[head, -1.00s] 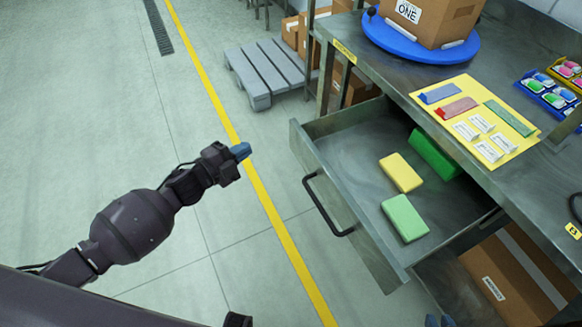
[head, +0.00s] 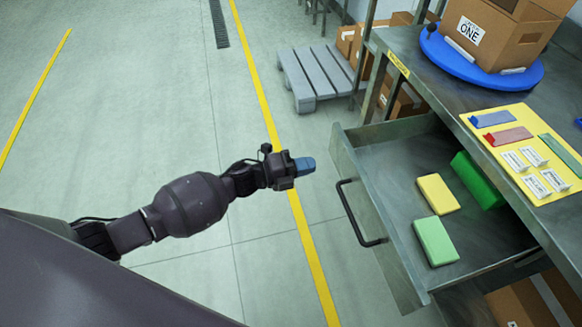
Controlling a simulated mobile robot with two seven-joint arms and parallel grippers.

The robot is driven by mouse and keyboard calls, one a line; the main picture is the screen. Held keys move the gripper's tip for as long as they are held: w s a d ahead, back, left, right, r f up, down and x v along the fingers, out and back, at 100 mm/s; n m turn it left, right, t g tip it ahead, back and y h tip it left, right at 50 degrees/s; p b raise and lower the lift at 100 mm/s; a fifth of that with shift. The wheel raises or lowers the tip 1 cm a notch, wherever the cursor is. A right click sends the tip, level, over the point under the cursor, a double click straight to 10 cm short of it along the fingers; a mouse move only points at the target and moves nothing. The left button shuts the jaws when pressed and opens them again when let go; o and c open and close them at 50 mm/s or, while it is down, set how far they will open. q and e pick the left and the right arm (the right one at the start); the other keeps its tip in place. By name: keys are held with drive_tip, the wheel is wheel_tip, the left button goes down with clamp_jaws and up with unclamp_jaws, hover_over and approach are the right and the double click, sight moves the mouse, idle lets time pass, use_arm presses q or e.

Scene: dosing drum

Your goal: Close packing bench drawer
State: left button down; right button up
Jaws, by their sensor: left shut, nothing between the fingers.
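The packing bench drawer (head: 400,245) is pulled well out of the metal packing bench (head: 425,62). Its black bar handle (head: 356,214) is on the front panel. In the drawer lie a yellow block (head: 437,194), a light green block (head: 436,241) and a darker green block (head: 478,180) that is partly under the bench top. My left gripper (head: 306,167) is shut and empty, left of the drawer front and apart from the handle. My right gripper is not in view.
A blue turntable (head: 482,72) with a cardboard box (head: 500,36) and a yellow mat (head: 520,118) with small parts are on the bench top. A grey pallet (head: 318,78) stands on the floor behind. The floor between my left gripper and the drawer is clear.

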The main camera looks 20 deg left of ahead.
sight(340, 159)
use_arm(q)
drive_tip(key=x, duration=0.5)
drive_tip(key=shift+w+d+b, duration=0.25)
drive_tip(key=shift+d+b, duration=0.05)
drive_tip(key=shift+d, duration=0.05)
drive_tip(key=shift+w+d, duration=0.15)
drive_tip(key=shift+d, duration=0.15)
drive_tip(key=shift+w+d, duration=0.1)
